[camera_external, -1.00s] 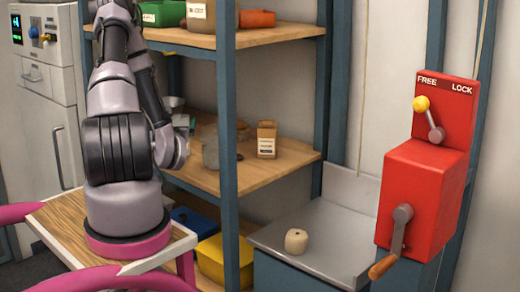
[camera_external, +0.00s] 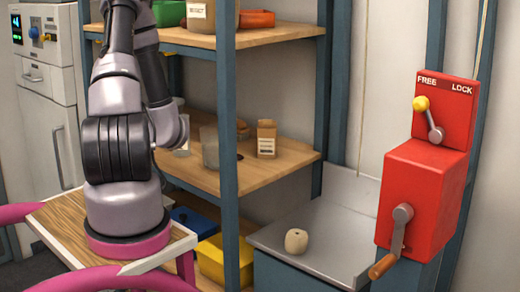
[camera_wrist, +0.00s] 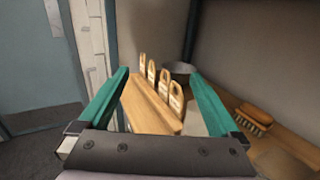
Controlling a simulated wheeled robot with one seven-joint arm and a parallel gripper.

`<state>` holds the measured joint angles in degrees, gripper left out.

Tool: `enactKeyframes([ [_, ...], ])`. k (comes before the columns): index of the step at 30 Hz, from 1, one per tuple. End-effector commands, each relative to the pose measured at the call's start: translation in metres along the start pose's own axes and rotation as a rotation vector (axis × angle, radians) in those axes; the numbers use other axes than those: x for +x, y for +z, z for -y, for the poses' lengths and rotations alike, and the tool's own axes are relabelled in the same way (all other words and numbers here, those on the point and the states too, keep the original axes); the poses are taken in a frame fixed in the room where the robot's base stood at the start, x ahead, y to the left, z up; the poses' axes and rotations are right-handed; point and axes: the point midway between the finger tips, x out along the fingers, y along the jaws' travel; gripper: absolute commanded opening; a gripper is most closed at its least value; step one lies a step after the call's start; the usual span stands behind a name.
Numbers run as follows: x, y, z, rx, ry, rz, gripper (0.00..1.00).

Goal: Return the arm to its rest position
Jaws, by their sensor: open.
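My arm (camera_external: 116,130) stands at the left in the external view, bent, with its upper part running out of the top of the picture. My gripper is not clearly visible in that view. In the wrist view my gripper (camera_wrist: 160,76) has two teal fingers spread well apart, with nothing held between them. Beyond the fingers is a wooden block (camera_wrist: 152,105) with several upright wooden tags (camera_wrist: 165,85). Contact between fingers and block does not show.
A round grey container (camera_wrist: 180,70) and a brush (camera_wrist: 254,118) are near the gripper. The shelving (camera_external: 229,150) stands right beside my arm. A red lever box (camera_external: 420,190) and a metal tray (camera_external: 335,240) with a pale roundish object (camera_external: 296,241) are at the right.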

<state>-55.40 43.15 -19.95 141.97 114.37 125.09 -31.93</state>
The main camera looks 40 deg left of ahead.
Motion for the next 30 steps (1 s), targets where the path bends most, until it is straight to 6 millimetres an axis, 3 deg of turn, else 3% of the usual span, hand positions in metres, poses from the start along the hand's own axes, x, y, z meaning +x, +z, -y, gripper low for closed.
enactKeyframes([
  [1,0.006,0.031,-0.013,-0.025,0.085,0.033,0.98],
  [6,0.001,0.108,-0.065,-0.197,0.389,0.098,0.98],
  [12,-0.038,0.172,-0.108,-0.507,0.672,0.152,0.98],
  [16,-0.073,0.195,-0.119,-0.735,0.808,0.146,0.98],
  [19,-0.108,0.204,-0.115,-0.924,0.89,0.091,0.98],
  [22,-0.148,0.204,-0.097,-1.106,0.943,-0.03,0.98],
  [30,-0.266,0.197,-0.014,-1.524,0.906,-0.59,0.98],
])
